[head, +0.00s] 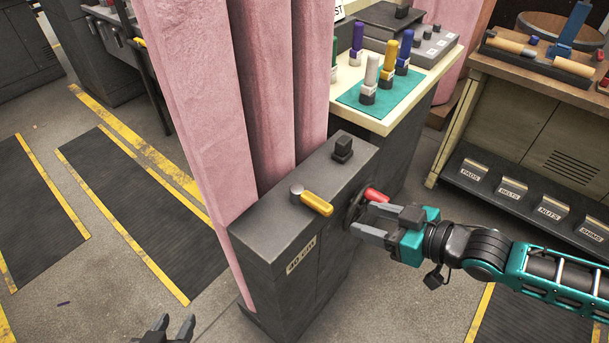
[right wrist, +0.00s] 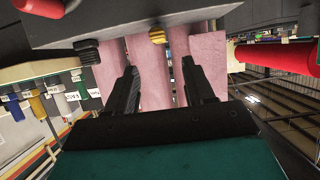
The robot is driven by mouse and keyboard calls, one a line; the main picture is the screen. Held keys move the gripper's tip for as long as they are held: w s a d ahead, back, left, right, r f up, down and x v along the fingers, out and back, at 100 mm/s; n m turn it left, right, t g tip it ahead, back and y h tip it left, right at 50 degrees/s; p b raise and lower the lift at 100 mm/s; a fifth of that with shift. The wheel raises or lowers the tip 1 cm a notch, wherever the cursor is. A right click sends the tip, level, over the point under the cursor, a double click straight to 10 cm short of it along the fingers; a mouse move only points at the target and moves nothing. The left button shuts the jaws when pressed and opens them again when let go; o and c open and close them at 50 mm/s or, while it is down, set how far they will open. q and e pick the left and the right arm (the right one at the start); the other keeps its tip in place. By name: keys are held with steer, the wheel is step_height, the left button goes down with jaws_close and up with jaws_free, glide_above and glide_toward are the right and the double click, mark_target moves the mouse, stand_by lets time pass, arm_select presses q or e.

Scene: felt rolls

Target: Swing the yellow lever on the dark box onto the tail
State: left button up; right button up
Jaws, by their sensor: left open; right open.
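The dark box (head: 262,238), labelled "40 CM", stands in the middle of the head view. The yellow lever (head: 318,203) lies on its top from a round grey pivot, pointing toward the right edge; its end also shows in the right wrist view (right wrist: 157,37). Pink felt rolls (head: 258,90) stand upright behind the box; I cannot tell which part is the tail. My right gripper (head: 363,220) is open and empty beside the box's right face, below and right of the lever, close to a red handle (head: 376,195). My left gripper (head: 177,321) is open and empty at the bottom edge.
A black knob (head: 342,149) stands on the box's far end. A table with a teal mat (head: 349,97) and several coloured-handled tools is behind. A wooden workbench (head: 500,65) with labelled bins is at right. Open floor lies at left.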

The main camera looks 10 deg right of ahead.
mark_target(321, 202)
steer(key=b+x, duration=0.1)
steer(key=x, duration=1.1)
steer(key=shift+w+r+b, duration=0.2)
steer(key=shift+w+b, duration=0.1)
steer(key=shift+b, duration=0.1)
steer(key=shift+w+a+f, duration=0.15)
steer(key=shift+w+a, duration=0.05)
steer(key=shift+w, duration=0.05)
steer(key=c, duration=0.8)
jaws_close()
